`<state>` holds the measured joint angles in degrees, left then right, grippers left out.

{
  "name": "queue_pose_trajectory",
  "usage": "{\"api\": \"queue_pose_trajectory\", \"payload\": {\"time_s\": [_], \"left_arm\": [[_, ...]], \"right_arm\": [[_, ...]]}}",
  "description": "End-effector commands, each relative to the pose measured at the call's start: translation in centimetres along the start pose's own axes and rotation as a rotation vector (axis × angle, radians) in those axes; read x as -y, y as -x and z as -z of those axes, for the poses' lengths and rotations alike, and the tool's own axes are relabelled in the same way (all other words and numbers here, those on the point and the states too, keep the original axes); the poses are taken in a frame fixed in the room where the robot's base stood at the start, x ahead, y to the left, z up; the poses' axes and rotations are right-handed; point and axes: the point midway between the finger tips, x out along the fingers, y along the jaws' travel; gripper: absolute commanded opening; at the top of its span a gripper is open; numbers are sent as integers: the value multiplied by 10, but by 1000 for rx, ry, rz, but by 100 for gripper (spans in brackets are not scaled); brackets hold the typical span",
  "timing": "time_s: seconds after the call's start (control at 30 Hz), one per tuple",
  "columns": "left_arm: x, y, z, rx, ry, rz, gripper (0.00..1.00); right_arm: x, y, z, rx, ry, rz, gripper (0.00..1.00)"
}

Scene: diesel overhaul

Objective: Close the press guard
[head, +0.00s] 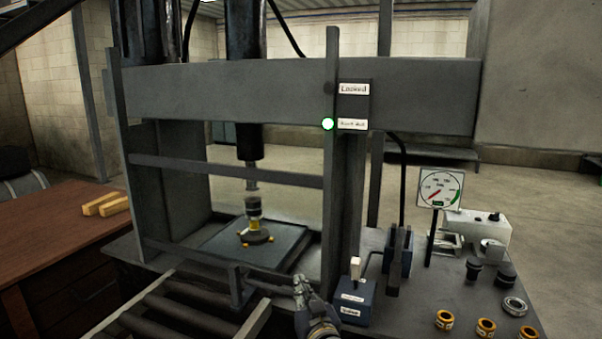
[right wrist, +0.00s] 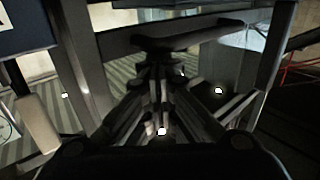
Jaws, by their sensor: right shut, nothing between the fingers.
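The press guard (head: 225,172) is a dark grey barred frame across the front of the press opening, with a crossbar and a lower bar. A short handle (head: 237,286) stands on its lower edge. My right gripper (head: 302,291) is shut and empty, just right of the handle, low in front of the right post; it looks apart from the handle. In the right wrist view the closed fingers (right wrist: 160,88) point toward a dark bar (right wrist: 190,36); contact is unclear. A green lamp (head: 328,124) glows beside a small blurred label, under a "Locked" label. My left gripper is out of view.
Behind the guard, a yellow-based part (head: 254,236) stands on the press plate under the ram. A blue box with a lever (head: 354,301) is close right of my gripper. A gauge (head: 440,188) and several rings stand farther right. A roller track (head: 185,308) lies in front.

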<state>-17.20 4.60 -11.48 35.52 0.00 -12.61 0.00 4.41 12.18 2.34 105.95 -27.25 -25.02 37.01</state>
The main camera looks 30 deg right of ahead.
Motion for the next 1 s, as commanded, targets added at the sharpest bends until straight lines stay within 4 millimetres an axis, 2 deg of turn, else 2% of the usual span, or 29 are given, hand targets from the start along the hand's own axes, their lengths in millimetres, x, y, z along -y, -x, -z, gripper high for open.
{"api": "queue_pose_trajectory", "payload": {"time_s": [0.03,0.37,0.47,0.73,0.77,1.0], "left_arm": [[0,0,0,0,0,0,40],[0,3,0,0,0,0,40],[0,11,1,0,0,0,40],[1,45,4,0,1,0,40],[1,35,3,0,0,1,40],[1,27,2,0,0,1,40]], "right_arm": [[0,0,-6,13,0,-3,0],[-1,0,-4,17,0,-3,0],[-1,-3,4,15,-1,-3,0],[-4,-19,47,2,-1,0,0],[-3,-9,35,6,-1,2,0],[-3,38,36,3,-1,2,0]]}}
